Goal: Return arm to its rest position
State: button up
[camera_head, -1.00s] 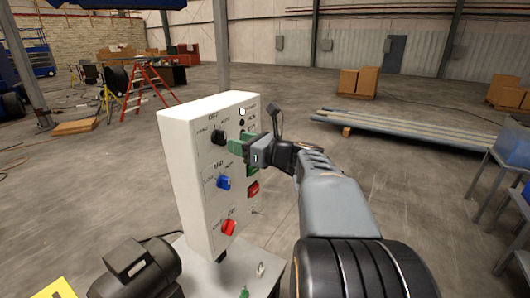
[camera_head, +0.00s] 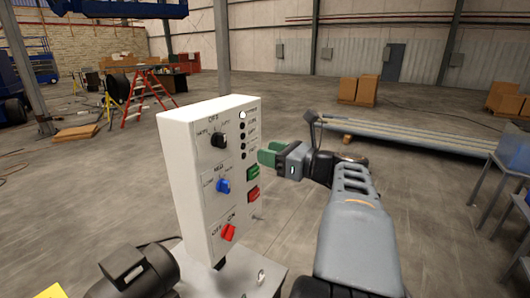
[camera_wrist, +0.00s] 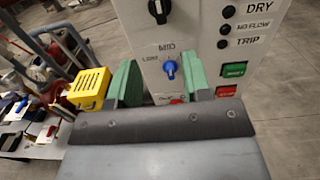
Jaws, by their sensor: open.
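My gripper (camera_head: 269,156) has green fingers and is in the air to the right of a white control box, apart from it in the head view. In the wrist view its two green fingers (camera_wrist: 160,84) stand wide apart with nothing between them. The control box (camera_head: 180,180) stands upright. It carries a black knob (camera_head: 218,140), a blue knob (camera_head: 223,186), a red knob (camera_head: 229,232), a green button (camera_head: 253,173) and a red button (camera_head: 253,194). The blue knob (camera_wrist: 170,69) shows between the fingers in the wrist view; the red knob there is mostly hidden.
A dark motor (camera_head: 135,272) sits at the lower left of the box. A yellow slotted box (camera_wrist: 89,87) is at the left in the wrist view. A blue-grey table (camera_head: 510,165) stands at the far right.

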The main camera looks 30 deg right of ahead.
dwell(0.3)
jog(key=s+a+f+n+g+h, duration=0.2)
jog(key=f+n+g, duration=0.3)
jog(key=f+n, duration=0.3)
jog(key=s+a+f+n+g+h, duration=0.2)
jog(key=a+f+n+g, duration=0.15)
jog(key=f+n, duration=0.5)
jog(key=s+a+f+n+g+h, duration=0.1)
jog(key=s+a+f+n+g, duration=0.1)
jog(key=a+n, duration=0.3)
jog(key=s+a+f+n+g+h, duration=0.1)
jog(key=s+a+f+n+h, duration=0.1)
jog(key=a+n, duration=0.4)
jog(key=shift+s+f+n+g, duration=0.45)
jog(key=shift+f+n, duration=0.75)
jog(key=shift+n, duration=0.65)
jog(key=shift+d, duration=0.2)
